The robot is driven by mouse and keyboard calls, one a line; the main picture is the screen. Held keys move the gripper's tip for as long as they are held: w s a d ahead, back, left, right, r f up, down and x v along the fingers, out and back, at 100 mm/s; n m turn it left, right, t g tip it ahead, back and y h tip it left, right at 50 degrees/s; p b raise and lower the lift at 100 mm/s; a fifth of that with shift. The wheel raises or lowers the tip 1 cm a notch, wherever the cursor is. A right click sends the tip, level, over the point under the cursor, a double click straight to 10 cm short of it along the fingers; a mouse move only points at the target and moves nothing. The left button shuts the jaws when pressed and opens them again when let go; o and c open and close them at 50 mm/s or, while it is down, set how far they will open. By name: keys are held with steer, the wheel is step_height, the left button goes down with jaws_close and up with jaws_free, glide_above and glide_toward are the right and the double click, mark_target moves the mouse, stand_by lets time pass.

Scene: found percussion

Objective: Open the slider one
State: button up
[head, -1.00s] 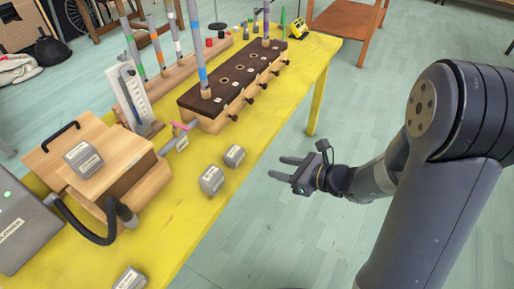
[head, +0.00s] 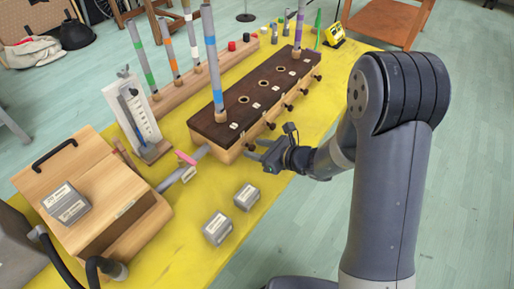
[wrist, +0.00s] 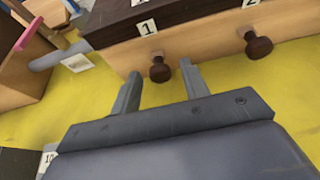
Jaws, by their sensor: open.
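The long wooden box (head: 240,137) with a dark top stands on the yellow table. It has a row of dark slider knobs along its front side. In the wrist view, slider one's knob (wrist: 160,70) sits below the label 1 (wrist: 147,27), close against the pale wooden front. Slider two's knob (wrist: 258,45) is to its right, below the label 2 (wrist: 250,3). My gripper (wrist: 160,82) is open and empty. Its fingertips appear on either side of slider one's knob; I cannot tell whether they touch it. In the head view my gripper (head: 257,148) is at the box's near end.
Two grey blocks (head: 217,228) (head: 246,196) stand on the yellow table (head: 190,252) near its edge. A wooden bellows box (head: 95,190) with a grey block on top is at the left. Coloured tubes (head: 212,65) rise from the box and the rack behind it.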

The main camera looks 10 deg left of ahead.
steer(key=shift+a+f, duration=0.1)
steer(key=shift+a, duration=0.05)
steer(key=shift+c, duration=0.2)
jaws_close()
stand_by(0.3)
